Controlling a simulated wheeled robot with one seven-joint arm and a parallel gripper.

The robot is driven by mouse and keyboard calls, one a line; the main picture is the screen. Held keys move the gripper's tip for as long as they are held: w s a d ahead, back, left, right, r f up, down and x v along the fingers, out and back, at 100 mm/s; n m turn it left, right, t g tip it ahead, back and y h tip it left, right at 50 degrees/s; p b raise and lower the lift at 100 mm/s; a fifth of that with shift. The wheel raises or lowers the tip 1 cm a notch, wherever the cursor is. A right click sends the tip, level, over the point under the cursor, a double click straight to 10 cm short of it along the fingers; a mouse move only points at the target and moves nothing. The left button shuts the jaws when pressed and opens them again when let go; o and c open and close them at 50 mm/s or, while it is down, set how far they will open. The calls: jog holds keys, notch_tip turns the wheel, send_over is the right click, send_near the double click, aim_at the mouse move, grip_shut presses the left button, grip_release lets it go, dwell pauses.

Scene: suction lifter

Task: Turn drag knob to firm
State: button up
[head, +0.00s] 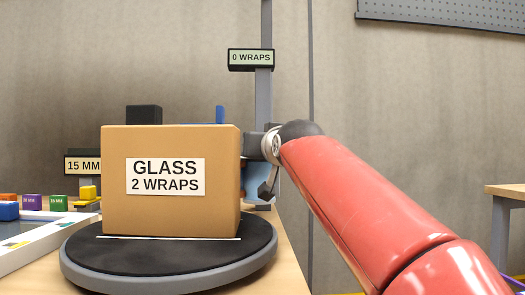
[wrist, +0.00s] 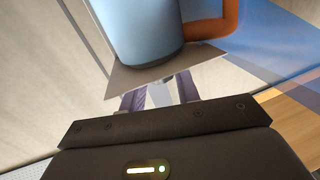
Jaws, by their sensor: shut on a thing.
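My gripper (wrist: 160,95) has its two fingers closed on a small pale grey piece (wrist: 161,95), which I take to be the drag knob. Only a little of this piece shows between the fingers, just under a grey plate (wrist: 125,80). No firm marking or pointer on it can be read. A blue film roll (wrist: 150,30) stands on the plate, above the fingers in the wrist view. In the head view my red arm reaches in from the right, and the gripper and knob are hidden behind the cardboard box.
The cardboard box (head: 170,223) marked GLASS 2 WRAPS sits on a round black turntable (head: 90,250). A grey mast (head: 264,100) behind carries a 0 WRAPS display (head: 251,60). An orange bracket (wrist: 215,28) is beside the roll. A 15 MM sign (head: 82,166) and coloured blocks are at left.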

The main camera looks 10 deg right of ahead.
dwell(0.3)
jog(key=o, duration=1)
jog(key=s, duration=0.8)
jog(key=shift+d, duration=0.1)
